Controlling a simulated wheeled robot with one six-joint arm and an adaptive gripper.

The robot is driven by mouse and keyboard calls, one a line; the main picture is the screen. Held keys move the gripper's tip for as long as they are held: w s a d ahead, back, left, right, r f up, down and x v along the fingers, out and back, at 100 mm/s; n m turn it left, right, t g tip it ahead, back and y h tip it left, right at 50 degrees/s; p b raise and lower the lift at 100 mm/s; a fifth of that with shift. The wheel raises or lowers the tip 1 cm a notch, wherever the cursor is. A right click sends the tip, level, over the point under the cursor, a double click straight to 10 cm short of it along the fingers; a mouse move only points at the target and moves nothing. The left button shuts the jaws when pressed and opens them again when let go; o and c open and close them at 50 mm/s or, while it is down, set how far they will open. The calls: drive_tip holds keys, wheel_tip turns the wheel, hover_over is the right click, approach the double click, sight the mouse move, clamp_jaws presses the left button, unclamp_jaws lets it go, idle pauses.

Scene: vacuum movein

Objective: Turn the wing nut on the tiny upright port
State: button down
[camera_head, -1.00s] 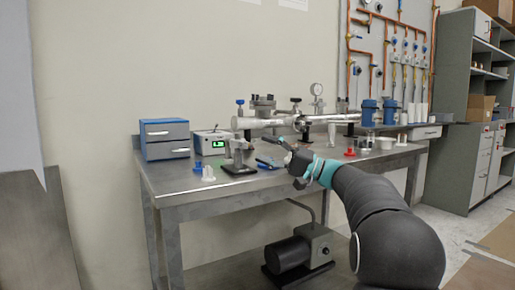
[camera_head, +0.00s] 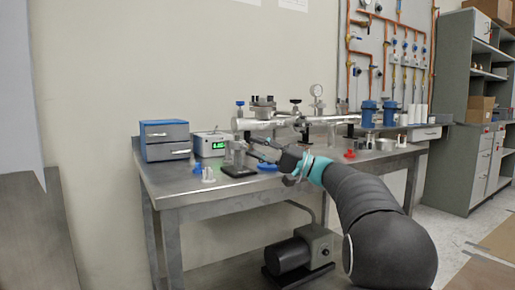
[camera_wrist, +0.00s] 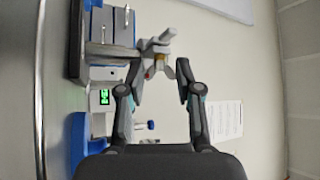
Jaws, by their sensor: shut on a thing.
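The tiny upright port (camera_head: 239,153) is a grey metal stub on a black base, near the front left of the steel bench. In the wrist view its pale top with the wing nut (camera_wrist: 157,50) lies between and just beyond my fingertips. My gripper (camera_head: 251,146) reaches in from the right at the height of the port's top. In the wrist view my gripper (camera_wrist: 159,70) has one finger on each side of the wing nut and is shut on it. The exact contact is too small to make out.
A blue and grey drawer box (camera_head: 165,140) and a meter with a green display (camera_head: 210,144) stand behind and left. A long metal tube assembly (camera_head: 290,122) runs along the back.

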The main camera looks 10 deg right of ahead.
drive_tip(key=shift+r+m+h+p, duration=0.6)
drive_tip(key=shift+m+p, duration=0.1)
drive_tip(key=shift+p, duration=0.45)
drive_tip(key=shift+m+h+p, duration=0.4)
drive_tip(key=shift+m+p, duration=0.1)
drive_tip(key=shift+p, duration=0.2)
drive_tip(key=shift+f+m+h+p, duration=0.1)
drive_tip(key=shift+m+h+p, duration=0.4)
drive_tip(key=shift+p, duration=0.4)
drive_tip(key=shift+f+m, duration=0.25)
drive_tip(key=shift+m, duration=0.05)
drive_tip(key=c, duration=0.8)
unclamp_jaws()
drive_tip(key=shift+o, duration=0.2)
drive_tip(key=r+v, duration=0.1)
drive_tip(key=v, duration=1.1)
drive_tip(key=shift+f, duration=0.25)
